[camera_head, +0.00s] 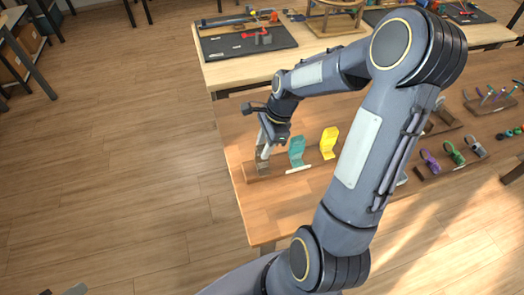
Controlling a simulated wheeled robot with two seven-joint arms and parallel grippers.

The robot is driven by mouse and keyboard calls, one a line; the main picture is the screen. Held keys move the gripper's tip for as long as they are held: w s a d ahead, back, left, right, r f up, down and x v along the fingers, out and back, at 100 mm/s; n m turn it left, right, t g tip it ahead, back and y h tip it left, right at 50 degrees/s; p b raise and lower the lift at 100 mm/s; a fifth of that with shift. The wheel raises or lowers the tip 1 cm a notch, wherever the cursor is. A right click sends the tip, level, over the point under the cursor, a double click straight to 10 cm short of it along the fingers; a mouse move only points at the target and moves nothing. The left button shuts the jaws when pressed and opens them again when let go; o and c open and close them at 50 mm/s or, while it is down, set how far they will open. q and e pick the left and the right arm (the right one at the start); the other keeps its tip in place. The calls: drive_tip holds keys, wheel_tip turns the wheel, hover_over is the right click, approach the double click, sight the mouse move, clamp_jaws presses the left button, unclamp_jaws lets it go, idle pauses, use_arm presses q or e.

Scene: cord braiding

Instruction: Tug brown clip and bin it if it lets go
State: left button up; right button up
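The brown clip (262,167) stands at the left end of a wooden strip (280,171) on the wooden table. A teal clip (297,151) and a yellow clip (329,143) stand to its right on the same strip. My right gripper (264,153) points down at the brown clip, with its fingers at the clip's top. The gripper and clip are small and overlap, so I cannot tell whether the fingers are closed on it. I cannot make out a bin.
My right arm hides the middle of the table. To its right, purple (430,161), green (455,153) and grey (477,148) clips stand on another strip. A second table behind carries a dark mat (225,45) and a wooden frame (335,17). Open floor lies to the left.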

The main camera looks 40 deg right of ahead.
clamp_jaws()
idle(0.3)
drive_tip(key=shift+f, duration=0.1)
idle(0.5)
drive_tip(key=shift+r+p, duration=2.7)
drive_tip(key=shift+r, duration=0.35)
